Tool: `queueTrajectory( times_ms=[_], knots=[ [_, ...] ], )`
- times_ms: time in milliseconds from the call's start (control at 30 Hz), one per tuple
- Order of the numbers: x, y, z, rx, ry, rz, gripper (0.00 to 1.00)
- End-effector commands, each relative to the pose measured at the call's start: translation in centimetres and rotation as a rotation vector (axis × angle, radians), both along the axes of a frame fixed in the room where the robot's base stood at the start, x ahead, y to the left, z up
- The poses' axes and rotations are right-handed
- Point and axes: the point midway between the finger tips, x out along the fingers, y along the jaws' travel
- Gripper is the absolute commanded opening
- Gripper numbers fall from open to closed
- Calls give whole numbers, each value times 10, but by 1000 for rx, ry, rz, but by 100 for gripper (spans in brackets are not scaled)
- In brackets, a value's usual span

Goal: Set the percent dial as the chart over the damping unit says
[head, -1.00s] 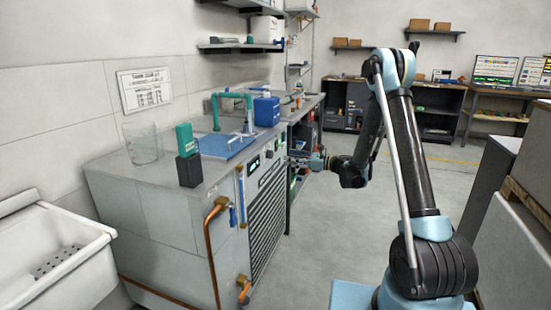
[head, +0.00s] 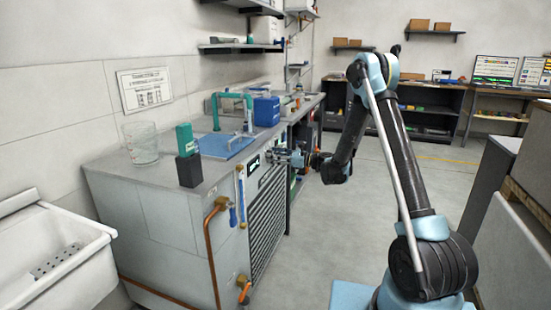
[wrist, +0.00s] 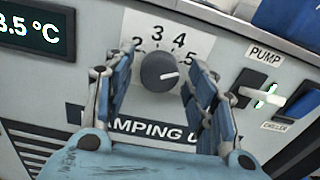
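The dial (wrist: 160,72) is a round dark knob with a white pointer, on a white scale plate. The numbers 3, 4 and 5 show, with a partly covered one at the left. The pointer aims right, just below the 5. "DAMPING" shows under it; the rest of that label is partly hidden. My gripper (wrist: 166,98) is open in the wrist view, one finger on each side of the knob, with gaps to it. In the head view my gripper (head: 284,157) is at the unit's front panel. The chart (head: 145,89) hangs on the wall; its text is too small to read.
A display (wrist: 35,33) reading about 3.5 °C, partly cut off, is left of the dial. The pump switch (wrist: 258,89) and the chiller switch (wrist: 298,103) are at the right. A glass beaker (head: 141,143) and blue container (head: 266,110) stand on top. The floor in front is clear.

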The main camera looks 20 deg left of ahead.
Motion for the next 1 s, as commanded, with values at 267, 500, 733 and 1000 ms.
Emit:
queueTrajectory(
  times_ms=[267, 500, 733, 1000],
  knots=[
    [0, 0, 0, 0, 0, 0, 9],
    [0, 0, 0, -2, -31, -1, 9],
    [0, 0, 0, -11, -152, -2, 9],
    [0, 0, 0, -30, -391, -2, 9]
  ],
)
